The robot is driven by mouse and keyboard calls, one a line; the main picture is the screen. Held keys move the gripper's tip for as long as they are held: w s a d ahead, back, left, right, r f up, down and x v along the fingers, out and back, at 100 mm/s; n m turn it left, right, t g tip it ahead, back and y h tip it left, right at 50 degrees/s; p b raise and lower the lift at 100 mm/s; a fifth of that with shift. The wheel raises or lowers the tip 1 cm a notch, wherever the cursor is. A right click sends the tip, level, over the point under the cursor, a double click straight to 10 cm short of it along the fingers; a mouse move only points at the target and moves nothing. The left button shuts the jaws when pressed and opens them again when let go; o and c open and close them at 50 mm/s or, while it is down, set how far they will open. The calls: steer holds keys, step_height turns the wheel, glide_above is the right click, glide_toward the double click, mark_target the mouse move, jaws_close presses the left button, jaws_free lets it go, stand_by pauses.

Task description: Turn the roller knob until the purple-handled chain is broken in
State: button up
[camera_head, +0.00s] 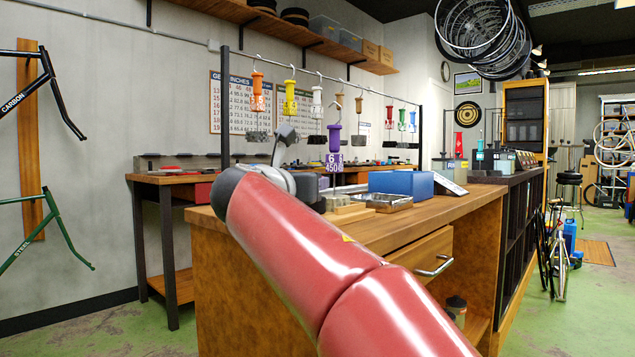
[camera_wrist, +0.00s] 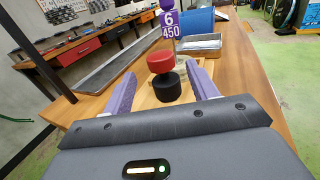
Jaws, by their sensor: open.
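A round knob with a red cap and a black base (camera_wrist: 162,75) stands upright on a light wooden block in the wrist view; it looks like the roller knob. My gripper (camera_wrist: 163,82) is open, with its two purple fingers on either side of the knob. In the head view my red arm and grey wrist hide the knob and most of the gripper. The purple handle (camera_head: 334,138) with a tag reading 6 and 450 is upright behind the knob; it also shows in the wrist view (camera_wrist: 169,22). Its chain is not clearly visible.
A wooden bench (camera_head: 410,217) carries a blue box (camera_head: 401,183) and a metal tray (camera_head: 383,203) right of the knob. Behind, orange (camera_head: 257,92), yellow (camera_head: 290,98) and white (camera_head: 317,102) handles hang from a rail with dark chains. A side bench (camera_head: 170,177) stands left.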

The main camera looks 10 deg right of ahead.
steer(key=x, duration=0.6)
steer(key=shift+d, duration=0.1)
steer(key=shift+c, duration=0.2)
steer(key=c, duration=0.9)
steer(key=shift+r+n+y+p, duration=0.1)
steer(key=shift+n+y+p, duration=0.2)
steer(key=shift+y+p, duration=0.1)
